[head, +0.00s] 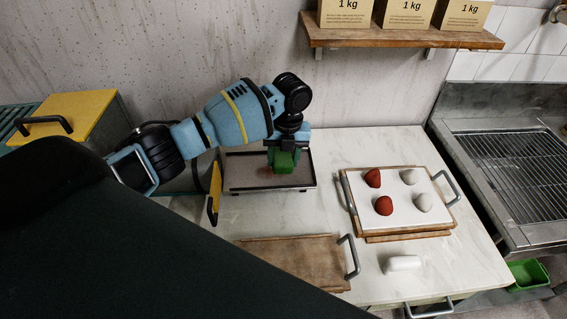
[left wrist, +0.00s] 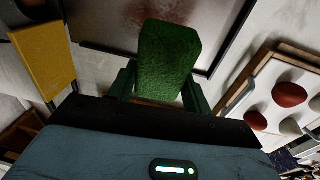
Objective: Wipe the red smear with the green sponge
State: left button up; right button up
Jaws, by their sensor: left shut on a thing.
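The green sponge (head: 284,162) is held by my left gripper (head: 286,150), low over the tray (head: 247,189) at the back of the counter. I cannot tell whether the sponge touches the tray. The sponge also shows in the left wrist view (left wrist: 168,55), between the two fingers of the left gripper (left wrist: 160,85). The red smear (head: 266,171) shows on the tray floor just left of the sponge, and partly behind it. In the left wrist view the smear (left wrist: 195,24) shows beyond the sponge. My right gripper is not in view.
A board (head: 352,188) with two red and two white egg-shaped things stands to the right. A wooden board (head: 290,262) and a white cylinder (head: 402,263) lie in front. A yellow panel (head: 215,190) stands at the tray's left. A shelf (head: 400,39) hangs above, with a sink rack (head: 510,170) at right.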

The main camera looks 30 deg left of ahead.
aim_at(283, 157)
pick_arm(q)
jog(key=shift+r, duration=0.25)
jog(key=shift+r, duration=1.45)
jog(key=shift+d, duration=0.1)
